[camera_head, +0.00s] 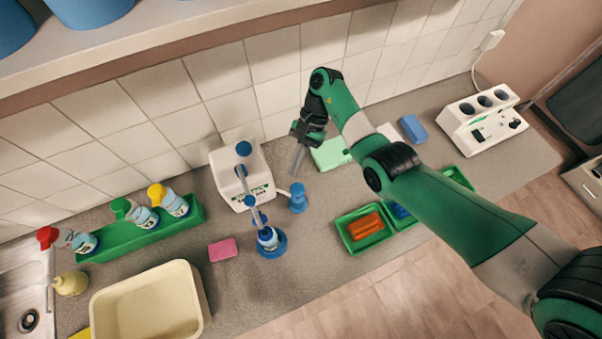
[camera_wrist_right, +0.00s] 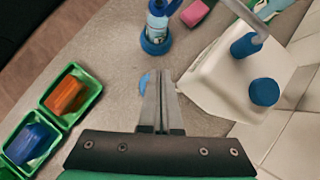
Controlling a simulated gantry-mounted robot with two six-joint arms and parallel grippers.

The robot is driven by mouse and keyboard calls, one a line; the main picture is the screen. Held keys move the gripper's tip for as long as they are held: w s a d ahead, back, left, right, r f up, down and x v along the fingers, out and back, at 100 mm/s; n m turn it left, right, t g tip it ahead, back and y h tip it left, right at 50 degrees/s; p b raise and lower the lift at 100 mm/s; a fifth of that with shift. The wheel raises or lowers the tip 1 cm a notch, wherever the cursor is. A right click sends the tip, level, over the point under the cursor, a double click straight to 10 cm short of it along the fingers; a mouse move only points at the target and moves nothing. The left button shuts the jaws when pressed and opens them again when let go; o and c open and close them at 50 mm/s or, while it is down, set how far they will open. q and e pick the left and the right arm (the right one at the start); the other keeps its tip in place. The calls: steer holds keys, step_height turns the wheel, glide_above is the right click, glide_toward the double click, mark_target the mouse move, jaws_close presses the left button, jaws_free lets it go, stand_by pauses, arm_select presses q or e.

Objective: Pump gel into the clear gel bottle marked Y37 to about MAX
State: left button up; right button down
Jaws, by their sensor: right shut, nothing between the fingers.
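A clear bottle with a blue-and-white label (camera_head: 267,238) stands upright in a blue ring holder (camera_head: 272,250) on the counter; its marking and fill level are too small to read. It also shows at the top of the wrist view (camera_wrist_right: 157,26). A white gel container (camera_head: 228,165) with a blue-knobbed pump stands behind it; a pump spout reaches out over the bottle. My left gripper is out of view.
A green rack (camera_head: 145,238) with several spray bottles is at left, near a cream basin (camera_head: 150,305). A pink sponge (camera_head: 222,250) lies left of the bottle. The tiled wall is behind.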

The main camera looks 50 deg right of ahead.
steer(key=m+b, duration=0.1)
steer(key=b, duration=0.1)
glide_toward(296, 190)
steer(key=shift+s+d+r+t, duration=0.2)
steer(key=shift+d+r+t, duration=0.1)
steer(key=shift+d, duration=0.1)
steer(key=shift+f, duration=0.1)
steer(key=shift+x, duration=3.45)
